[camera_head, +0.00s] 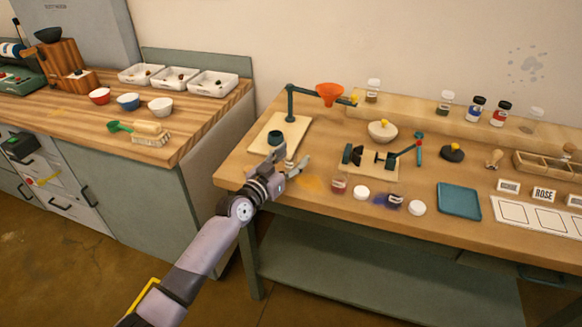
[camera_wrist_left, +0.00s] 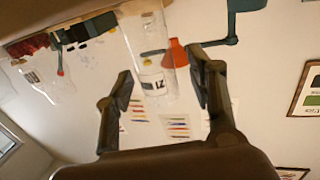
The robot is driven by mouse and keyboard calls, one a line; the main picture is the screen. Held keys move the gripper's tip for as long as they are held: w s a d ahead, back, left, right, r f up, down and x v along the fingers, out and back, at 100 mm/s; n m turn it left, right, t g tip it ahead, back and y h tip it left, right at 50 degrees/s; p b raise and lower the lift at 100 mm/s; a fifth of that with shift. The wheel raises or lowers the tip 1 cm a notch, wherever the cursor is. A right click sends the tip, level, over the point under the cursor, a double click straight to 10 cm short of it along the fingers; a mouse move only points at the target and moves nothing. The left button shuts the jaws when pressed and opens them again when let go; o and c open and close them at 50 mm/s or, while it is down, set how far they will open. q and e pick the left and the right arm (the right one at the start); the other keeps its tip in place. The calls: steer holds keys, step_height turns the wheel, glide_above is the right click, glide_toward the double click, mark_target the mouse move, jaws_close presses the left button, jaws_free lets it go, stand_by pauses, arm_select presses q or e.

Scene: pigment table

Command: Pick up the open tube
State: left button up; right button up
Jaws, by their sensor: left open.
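My left gripper (camera_head: 293,158) is open at the near left part of the pigment table (camera_head: 240,180), in front of the teal cup (camera_head: 275,138) on the stand. In the head view I cannot make this tube out clearly by the gripper. My right gripper is not in view.
The stand holds an orange funnel (camera_head: 329,93). A jar with red contents (camera_head: 339,186), a white lid (camera_head: 361,192), a dark blue jar (camera_head: 395,200) among blue powder and a teal tray (camera_head: 459,200) lie along the front. A clamp device (camera_head: 378,161) sits behind them.

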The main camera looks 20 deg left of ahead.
arm_select(q)
steer(key=shift+c, duration=0.2)
steer(key=c, duration=1)
steer(key=shift+r, duration=0.15)
